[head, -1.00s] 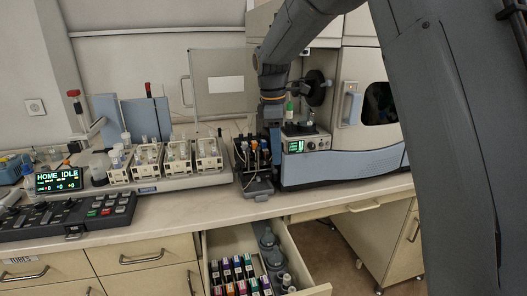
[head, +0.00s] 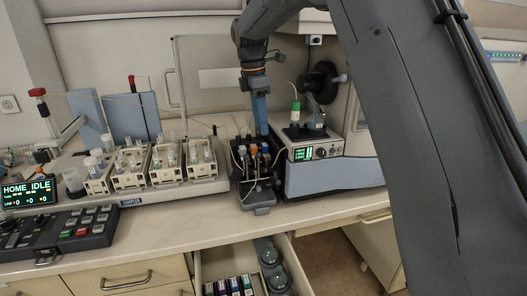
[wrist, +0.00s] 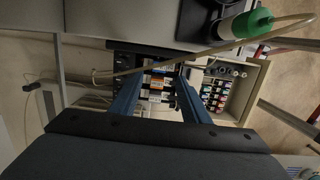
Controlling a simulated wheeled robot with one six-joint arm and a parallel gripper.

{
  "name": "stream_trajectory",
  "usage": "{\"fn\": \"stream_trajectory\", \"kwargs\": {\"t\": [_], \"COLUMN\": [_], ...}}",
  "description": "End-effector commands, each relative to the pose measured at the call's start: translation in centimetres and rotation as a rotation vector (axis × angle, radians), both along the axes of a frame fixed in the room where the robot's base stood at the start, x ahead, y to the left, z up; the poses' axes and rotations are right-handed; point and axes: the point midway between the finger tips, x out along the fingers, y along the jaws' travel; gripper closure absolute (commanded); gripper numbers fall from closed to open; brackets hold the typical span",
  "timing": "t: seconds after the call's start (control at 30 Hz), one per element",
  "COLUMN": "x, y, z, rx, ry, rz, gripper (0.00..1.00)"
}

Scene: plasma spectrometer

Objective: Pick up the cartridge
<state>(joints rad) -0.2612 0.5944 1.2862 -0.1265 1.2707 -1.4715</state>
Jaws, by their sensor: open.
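My gripper (wrist: 158,76) is open, its two blue fingers spread apart with nothing visibly held. In the head view, my gripper (head: 261,120) points down just above and behind a small black pump unit (head: 262,197). The unit carries a row of small cartridges (head: 253,150) with coloured tops, including orange and white. In the wrist view, coloured cartridges (wrist: 157,84) show between the fingers, below them. I cannot tell which one the task means, or whether a finger touches any. The fingertips partly overlap the unit in the head view.
A spectrometer (head: 330,178) with a green-capped bottle (head: 295,112) stands close on the right. A sampler with glassware (head: 165,190) stands on the left. Thin tubes cross near the unit. An open drawer (head: 290,262) holds coloured boxes and grey bottles.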

Motion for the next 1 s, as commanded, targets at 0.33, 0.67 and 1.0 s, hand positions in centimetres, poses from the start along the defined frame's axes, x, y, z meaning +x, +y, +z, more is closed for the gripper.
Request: {"fn": "stream_trajectory", "kwargs": {"t": [0.33, 0.67, 1.0], "x": [0.1, 0.3, 0.4], "y": [-0.6, -0.9, -0.9], "z": [-3.2, -7.0, -7.4], "rx": [-0.001, 0.0, 0.0], "ry": [0.003, 0.001, 0.0], "rz": [-0.002, 0.0, 0.0], "gripper": [0.58, 0.58, 0.68]}}
